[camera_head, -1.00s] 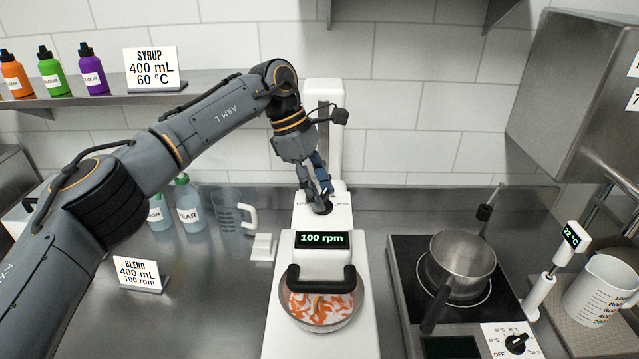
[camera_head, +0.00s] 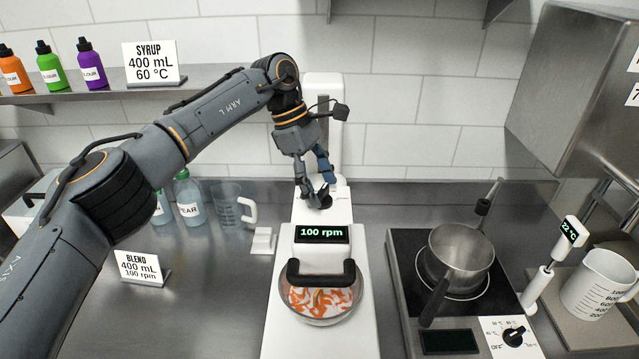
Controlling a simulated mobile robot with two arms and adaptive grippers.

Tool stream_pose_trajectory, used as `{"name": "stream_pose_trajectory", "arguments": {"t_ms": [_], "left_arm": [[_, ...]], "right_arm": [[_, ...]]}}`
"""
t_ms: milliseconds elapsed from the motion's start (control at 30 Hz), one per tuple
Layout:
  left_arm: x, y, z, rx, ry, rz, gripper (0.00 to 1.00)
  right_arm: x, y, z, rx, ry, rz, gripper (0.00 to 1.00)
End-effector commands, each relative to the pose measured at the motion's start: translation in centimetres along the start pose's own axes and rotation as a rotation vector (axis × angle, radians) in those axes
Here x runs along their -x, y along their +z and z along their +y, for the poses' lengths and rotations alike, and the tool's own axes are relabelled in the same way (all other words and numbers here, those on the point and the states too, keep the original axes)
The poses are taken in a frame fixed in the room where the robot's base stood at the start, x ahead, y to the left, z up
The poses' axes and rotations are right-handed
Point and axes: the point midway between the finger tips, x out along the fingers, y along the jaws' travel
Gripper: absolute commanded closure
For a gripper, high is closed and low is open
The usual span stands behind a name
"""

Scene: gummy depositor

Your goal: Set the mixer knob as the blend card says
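The blend card (camera_head: 138,267) stands on the counter at the left and reads 400 mL, 100 rpm. The white mixer (camera_head: 322,262) stands in the middle, and its display (camera_head: 322,233) reads 100 rpm. Its bowl (camera_head: 320,312) holds an orange and white mix. The dark mixer knob (camera_head: 322,199) is on the mixer's top behind the display and is partly hidden by my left gripper. My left gripper (camera_head: 317,196) is at the knob with its fingers apart; I cannot tell whether they touch it. My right gripper is not in view.
A pot (camera_head: 461,254) sits on the hob (camera_head: 410,245) at the right, beside a 22 °C probe (camera_head: 570,234) and a measuring jug (camera_head: 597,283). Bottles (camera_head: 187,200) and a clear jug (camera_head: 228,207) stand left of the mixer.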

Motion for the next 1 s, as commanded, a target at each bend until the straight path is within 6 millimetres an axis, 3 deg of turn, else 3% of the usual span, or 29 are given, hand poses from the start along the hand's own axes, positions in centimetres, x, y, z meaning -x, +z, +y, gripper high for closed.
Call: {"name": "stream_pose_trajectory", "arguments": {"t_ms": [267,667,1000], "left_arm": [[1.0,0.0,0.1,0.001,0.003,0.000,0.34],[9.4,0.1,0.1,0.002,0.004,0.000,0.34],[11.9,0.0,0.0,0.001,0.000,0.000,0.34]], "right_arm": [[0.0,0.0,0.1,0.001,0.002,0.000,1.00],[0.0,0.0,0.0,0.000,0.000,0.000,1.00],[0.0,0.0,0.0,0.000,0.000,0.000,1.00]]}}
